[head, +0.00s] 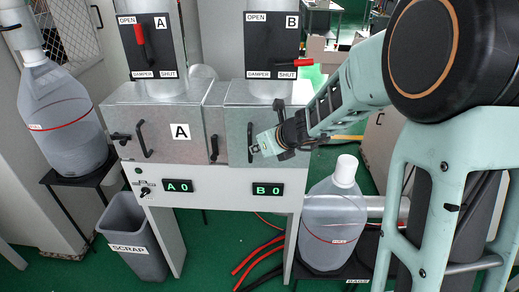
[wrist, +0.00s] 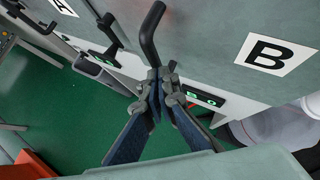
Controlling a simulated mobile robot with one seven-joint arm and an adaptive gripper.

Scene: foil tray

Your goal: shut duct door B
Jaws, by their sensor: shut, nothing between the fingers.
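Duct door B (head: 238,120) is the grey right-hand door on the cabinet front. Its white B label (wrist: 275,54) shows in the wrist view; in the head view my arm hides that area. Door B's black bar handle (head: 250,143) is upright near its left edge; it also shows in the wrist view (wrist: 148,35). My gripper (head: 258,150) is shut and empty at the handle's lower part. In the wrist view its fingertips (wrist: 158,76) overlap the handle's lower end; I cannot tell whether they touch. A black latch (head: 213,147) sits left of door B. I cannot tell if the door is fully flush.
Door A (head: 155,115) is on the left. Damper lever A (head: 140,33) points up-down; red damper lever B (head: 287,63) lies sideways near SHUT. A large bottle (head: 332,220) stands below right, and a scrap bin (head: 132,240) lower left. Red hoses (head: 257,257) cross the green floor.

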